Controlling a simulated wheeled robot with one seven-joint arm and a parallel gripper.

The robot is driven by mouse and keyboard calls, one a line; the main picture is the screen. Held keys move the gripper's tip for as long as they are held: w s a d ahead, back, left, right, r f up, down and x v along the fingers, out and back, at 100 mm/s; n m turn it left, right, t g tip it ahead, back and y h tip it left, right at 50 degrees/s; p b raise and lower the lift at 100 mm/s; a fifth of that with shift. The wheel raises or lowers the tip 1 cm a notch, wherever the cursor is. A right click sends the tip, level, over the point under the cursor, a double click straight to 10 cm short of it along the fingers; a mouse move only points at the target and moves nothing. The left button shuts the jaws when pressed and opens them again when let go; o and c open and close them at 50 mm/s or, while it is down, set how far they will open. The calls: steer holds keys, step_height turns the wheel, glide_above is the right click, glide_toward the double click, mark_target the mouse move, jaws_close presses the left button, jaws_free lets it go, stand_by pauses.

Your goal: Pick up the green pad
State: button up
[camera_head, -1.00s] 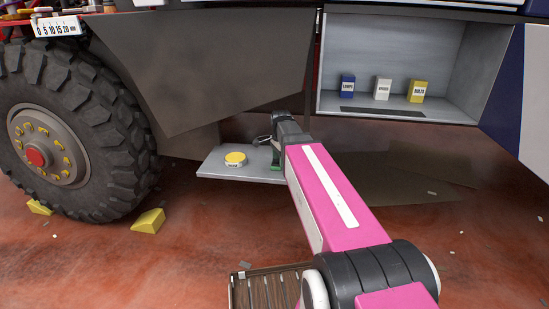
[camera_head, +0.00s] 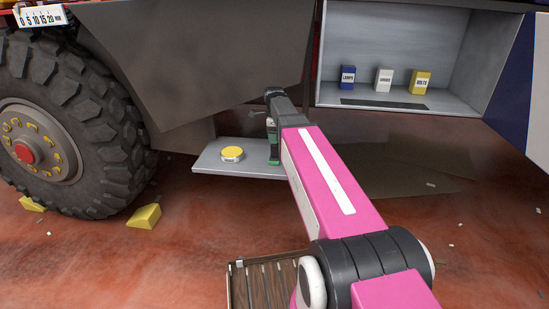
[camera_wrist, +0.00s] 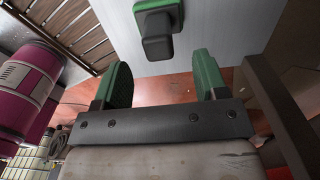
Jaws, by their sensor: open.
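A green pad (camera_wrist: 178,18) with a dark block-shaped part lies on the pale grey shelf (camera_wrist: 221,30) at the top of the wrist view. My gripper (camera_wrist: 160,76) is open, with its two green-faced fingers apart and nothing between them. The pad and its dark block are just beyond the fingertips, roughly in line with the gap. In the head view my gripper (camera_head: 273,155) points down at the right part of the low shelf (camera_head: 208,164). The pad cannot be made out there, behind my gripper and arm.
A yellow-topped round tin (camera_head: 232,153) stands on the shelf left of my gripper. A big wheel (camera_head: 60,130) and a yellow chock (camera_head: 144,216) are at left. An open compartment at upper right holds blue (camera_head: 348,78), white (camera_head: 384,80) and yellow (camera_head: 420,82) boxes. A slatted wooden piece (camera_head: 265,282) lies in front.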

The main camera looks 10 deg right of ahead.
mark_target(275, 152)
steer(key=shift+a+f, duration=0.15)
steer(key=shift+f, duration=2.55)
jaws_close()
